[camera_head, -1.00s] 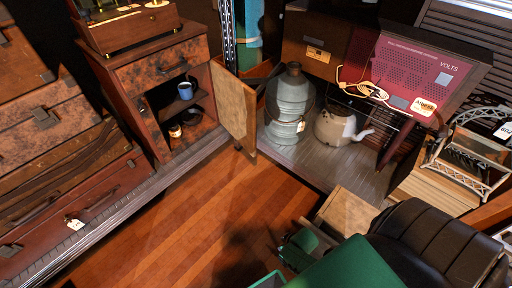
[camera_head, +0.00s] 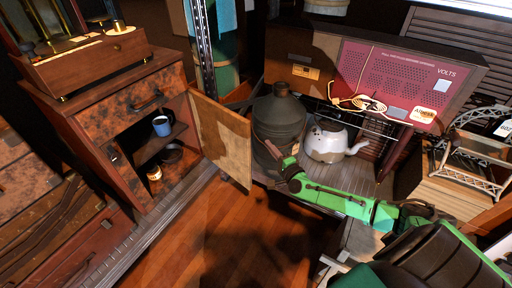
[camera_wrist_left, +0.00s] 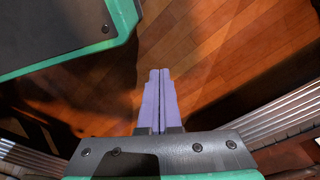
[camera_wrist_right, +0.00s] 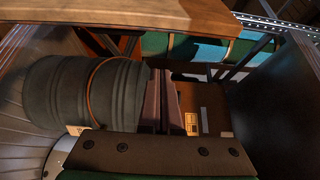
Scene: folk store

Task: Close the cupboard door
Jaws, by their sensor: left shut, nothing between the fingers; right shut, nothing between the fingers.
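The cupboard (camera_head: 110,105) stands at the left in the head view with its wooden door (camera_head: 222,137) swung wide open to the right. Its inside shows a blue mug (camera_head: 161,126) on the shelf and small items below. In the right wrist view the fingers (camera_wrist_right: 161,75) are shut and empty, beside the can, with a wooden panel (camera_wrist_right: 110,12) above. In the left wrist view my left gripper (camera_wrist_left: 159,75) is shut and empty over the floor.
A white kettle (camera_head: 327,141) and a red radio-like box (camera_head: 400,75) are right of the can. A wooden box (camera_head: 85,65) sits on the cupboard. Trunks (camera_head: 60,225) line the left. The wooden floor (camera_head: 215,240) before the door is clear.

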